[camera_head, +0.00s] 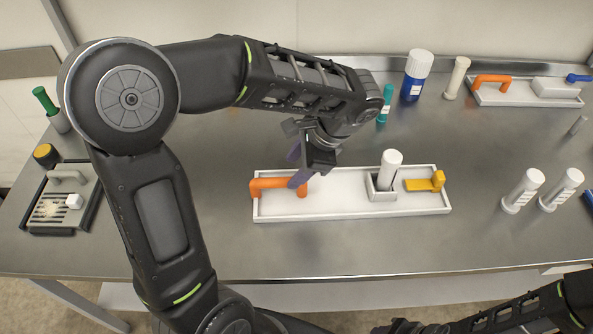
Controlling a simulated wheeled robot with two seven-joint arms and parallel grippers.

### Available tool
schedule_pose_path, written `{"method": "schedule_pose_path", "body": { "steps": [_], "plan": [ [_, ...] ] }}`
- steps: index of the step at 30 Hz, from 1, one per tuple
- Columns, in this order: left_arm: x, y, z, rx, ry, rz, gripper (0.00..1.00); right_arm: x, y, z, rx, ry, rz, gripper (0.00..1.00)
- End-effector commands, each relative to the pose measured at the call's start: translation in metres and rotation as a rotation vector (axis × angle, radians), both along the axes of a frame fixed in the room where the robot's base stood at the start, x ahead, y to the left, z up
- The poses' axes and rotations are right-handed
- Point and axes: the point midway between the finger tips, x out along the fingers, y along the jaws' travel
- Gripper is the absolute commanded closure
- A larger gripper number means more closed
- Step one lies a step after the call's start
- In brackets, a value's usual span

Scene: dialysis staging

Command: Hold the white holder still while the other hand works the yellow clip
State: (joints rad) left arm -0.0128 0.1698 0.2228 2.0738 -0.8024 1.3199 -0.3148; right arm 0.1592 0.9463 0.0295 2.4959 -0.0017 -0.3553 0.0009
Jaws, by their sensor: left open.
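A long white tray-like holder (340,211) lies on the steel table in the middle. It has an orange handle (270,184) at its left end, a small white square socket (383,194) with a white capped cylinder (391,160) standing in it, and a yellow clip (421,185) at the right. My left gripper (297,166) is open, its purple fingers over and beside the right part of the orange handle. I cannot tell whether they touch it. My right arm shows at the lower right edge; its fingers are not visible.
A teal tube (385,103), a blue-and-white bottle (417,76) and a cream cylinder (457,78) stand behind. Another white tray (525,97) is at the back right. Two white vials (523,190) (562,188) stand right. A dark grated tray (60,215) is left. Table before the holder is clear.

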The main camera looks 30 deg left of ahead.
Motion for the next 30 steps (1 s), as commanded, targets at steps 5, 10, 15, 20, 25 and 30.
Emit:
{"method": "schedule_pose_path", "body": {
  "steps": [5, 10, 15, 20, 25, 30],
  "plan": [
    [0.000, 0.000, 0.001, 0.000, 0.000, 0.000, 0.51, 0.000, 0.000, 0.001, 0.000, -0.001, 0.000, 0.58],
    [0.000, 0.002, -0.002, 0.001, 0.001, 0.000, 0.51, 0.000, 0.000, 0.002, 0.000, -0.001, 0.000, 0.58],
    [-0.002, 0.008, -0.016, 0.001, 0.004, 0.002, 0.51, 0.000, 0.000, 0.002, 0.000, -0.001, 0.000, 0.58],
    [-0.004, 0.018, -0.038, 0.000, 0.005, 0.002, 0.51, 0.000, 0.000, 0.003, 0.000, -0.001, 0.000, 0.58],
    [-0.005, 0.028, -0.059, 0.000, 0.003, 0.000, 0.51, 0.000, 0.000, 0.004, 0.000, -0.001, 0.000, 0.58],
    [-0.005, 0.032, -0.069, 0.000, 0.000, 0.000, 0.51, 0.000, 0.000, 0.004, 0.000, 0.000, 0.000, 0.58]
  ]
}}
